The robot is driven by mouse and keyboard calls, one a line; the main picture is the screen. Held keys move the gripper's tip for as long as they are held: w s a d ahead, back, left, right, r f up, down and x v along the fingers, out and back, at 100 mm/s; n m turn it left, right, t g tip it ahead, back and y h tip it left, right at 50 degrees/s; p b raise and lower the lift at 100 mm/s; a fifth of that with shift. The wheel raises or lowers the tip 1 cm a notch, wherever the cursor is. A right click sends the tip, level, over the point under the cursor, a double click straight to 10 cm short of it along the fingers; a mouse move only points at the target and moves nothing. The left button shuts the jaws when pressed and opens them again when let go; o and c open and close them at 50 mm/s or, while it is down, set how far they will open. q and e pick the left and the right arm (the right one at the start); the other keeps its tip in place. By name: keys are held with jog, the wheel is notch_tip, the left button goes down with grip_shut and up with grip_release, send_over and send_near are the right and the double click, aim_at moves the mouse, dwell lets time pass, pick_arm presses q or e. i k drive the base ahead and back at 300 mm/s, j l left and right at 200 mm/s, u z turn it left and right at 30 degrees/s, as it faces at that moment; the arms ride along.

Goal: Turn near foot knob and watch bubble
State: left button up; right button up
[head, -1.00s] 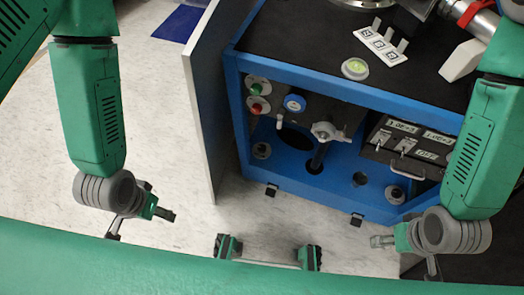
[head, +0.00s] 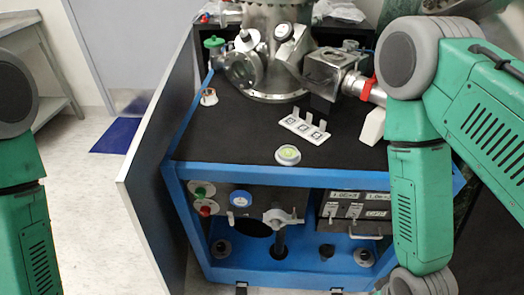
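A round bubble level (head: 288,155) with a yellow-green centre lies on the black top near the front edge of the blue-framed cart (head: 330,172). A grey lobed knob (head: 281,217) stands on a dark upright post in the open front of the cart. Smaller round foot fittings, one at the left (head: 221,248) and one at the right (head: 363,257), show on the blue lower shelf. The bubble's exact position is too small to tell. My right forearm comes down beside the cart's right front, its gripper beyond the bottom edge. My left gripper is out of view.
A steel chamber (head: 280,60) and a white plate with black-and-white markers (head: 305,128) stand on the cart top. An instrument box (head: 354,210) sits inside right.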

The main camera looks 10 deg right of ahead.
aim_at(221, 247)
jog(key=k+l+z, duration=0.15)
jog(key=l, duration=0.2)
jog(key=k+l+z, duration=0.15)
jog(key=l, duration=0.55)
jog(key=k+l, duration=0.1)
jog(key=l, duration=0.2)
